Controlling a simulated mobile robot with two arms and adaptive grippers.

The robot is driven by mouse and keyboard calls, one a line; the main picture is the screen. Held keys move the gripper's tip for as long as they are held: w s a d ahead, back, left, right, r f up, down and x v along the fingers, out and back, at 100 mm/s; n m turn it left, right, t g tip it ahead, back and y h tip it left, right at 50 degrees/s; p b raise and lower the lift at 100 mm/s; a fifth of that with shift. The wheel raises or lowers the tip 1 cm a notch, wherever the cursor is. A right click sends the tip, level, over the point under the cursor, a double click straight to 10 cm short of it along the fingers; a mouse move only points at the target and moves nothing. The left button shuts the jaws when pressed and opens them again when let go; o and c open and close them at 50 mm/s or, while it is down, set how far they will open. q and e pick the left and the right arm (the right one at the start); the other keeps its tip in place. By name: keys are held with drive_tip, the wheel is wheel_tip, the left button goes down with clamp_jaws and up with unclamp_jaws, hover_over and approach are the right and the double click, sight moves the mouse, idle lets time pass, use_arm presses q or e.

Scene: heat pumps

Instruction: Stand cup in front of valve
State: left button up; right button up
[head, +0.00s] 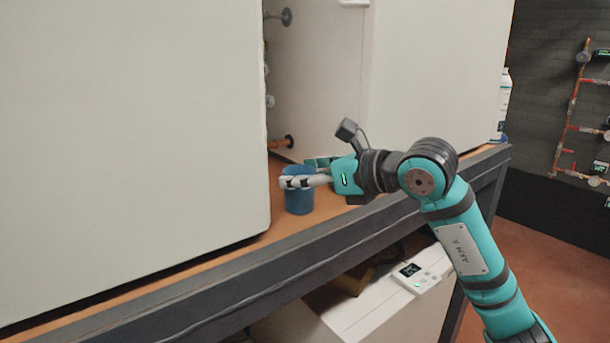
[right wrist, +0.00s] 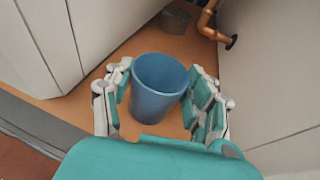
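A blue cup (head: 299,201) stands upright on the orange-brown bench top, in the gap between the white units. It also shows in the right wrist view (right wrist: 158,88), between the fingers of my right gripper (right wrist: 160,92). Both fingertips appear to touch the cup's sides, so the right gripper looks shut on it. In the head view my right gripper (head: 304,178) reaches in from the right, and its front finger hides the cup's upper part. A copper pipe fitting (head: 282,143), perhaps the valve, comes out of the white wall behind the cup. My left gripper is not in view.
A large white unit (head: 130,130) stands left of the cup, and another (head: 435,75) to the right. The dark bench edge (head: 230,315) runs along the front. A grey block (right wrist: 176,20) sits behind the cup. A white box with a controller (head: 416,278) is below.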

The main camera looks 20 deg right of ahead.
drive_tip(key=o, duration=0.4)
drive_tip(key=shift+r, duration=0.1)
drive_tip(key=shift+r, duration=0.15)
drive_tip(key=b+v, duration=0.2)
drive_tip(key=v, duration=1)
drive_tip(key=shift+b, duration=0.35)
